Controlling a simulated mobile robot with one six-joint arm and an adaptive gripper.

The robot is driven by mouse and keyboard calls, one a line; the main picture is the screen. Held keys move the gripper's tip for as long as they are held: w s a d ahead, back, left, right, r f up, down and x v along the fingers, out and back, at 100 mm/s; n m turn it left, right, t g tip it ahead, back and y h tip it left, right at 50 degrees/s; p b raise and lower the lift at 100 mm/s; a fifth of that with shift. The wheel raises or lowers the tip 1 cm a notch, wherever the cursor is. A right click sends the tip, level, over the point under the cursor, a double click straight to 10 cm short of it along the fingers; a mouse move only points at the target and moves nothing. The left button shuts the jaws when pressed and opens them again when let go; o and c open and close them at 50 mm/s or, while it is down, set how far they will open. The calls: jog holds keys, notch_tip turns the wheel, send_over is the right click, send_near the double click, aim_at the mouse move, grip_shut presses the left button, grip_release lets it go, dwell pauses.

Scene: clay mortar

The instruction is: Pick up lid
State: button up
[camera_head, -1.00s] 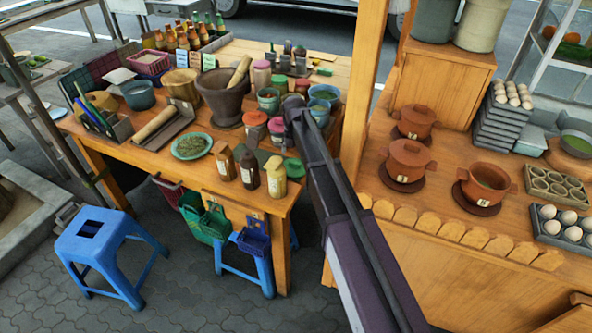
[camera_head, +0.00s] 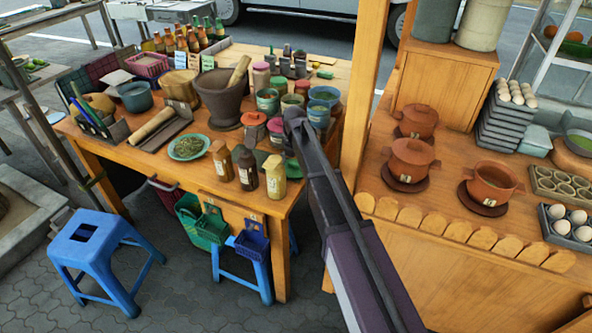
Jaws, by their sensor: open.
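Several lids are in view, and I cannot tell which one is meant. Small jars with coloured lids, such as a red-lidded jar (camera_head: 254,124) and a pink-lidded jar (camera_head: 277,126), stand on the wooden table (camera_head: 150,160). A flat green lid-like piece (camera_head: 292,168) lies behind the pale yellow bottle, partly hidden by my arm. I see nothing held.
A mortar with pestle (camera_head: 222,100), a green plate (camera_head: 188,148) and several bottles crowd the table. A wooden post (camera_head: 363,90) stands between the table and the right counter. A blue stool (camera_head: 98,236) is on the paving at lower left.

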jog(key=c, duration=1)
jog(key=shift+o, duration=0.2)
jog(key=shift+r, duration=0.2)
notch_tip(320, 180, up, 10)
jog(key=p, duration=1)
jog(key=shift+f, duration=0.2)
jog(key=shift+r, duration=0.1)
notch_tip(320, 180, up, 16)
jog(key=r+p, duration=0.1)
jog(key=p, duration=1.6)
send_over(294, 163)
jog(key=shift+f, duration=0.25)
jog(key=shift+s, duration=0.15)
